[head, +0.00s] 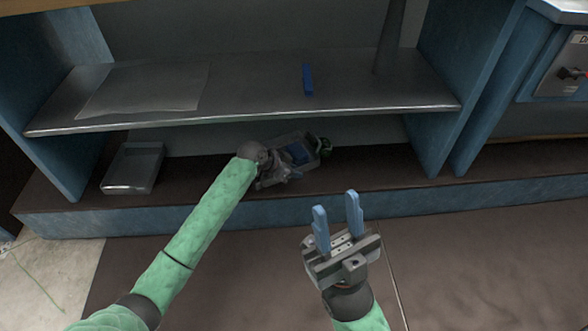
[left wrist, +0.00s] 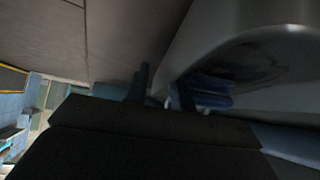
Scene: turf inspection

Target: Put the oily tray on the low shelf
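A grey metal tray (head: 307,170) sits on the low shelf (head: 375,168) under the upper shelf. In the left wrist view, a large grey tray surface (left wrist: 215,35) has a dark stain, which looks like oil. My left gripper (head: 286,165) is at the tray's left side and partly covers it. In the left wrist view, a dark finger and blue parts lie on either side of the tray's near edge; whether they press on it cannot be told. My right gripper (head: 337,226) is open and empty, in front of the shelf, with its blue fingers apart.
Another shallow metal tray (head: 132,168) stands at the left of the low shelf. The upper shelf (head: 250,98) holds a blue block (head: 307,80) and a flat sheet (head: 145,88). Clear low shelf lies to the right.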

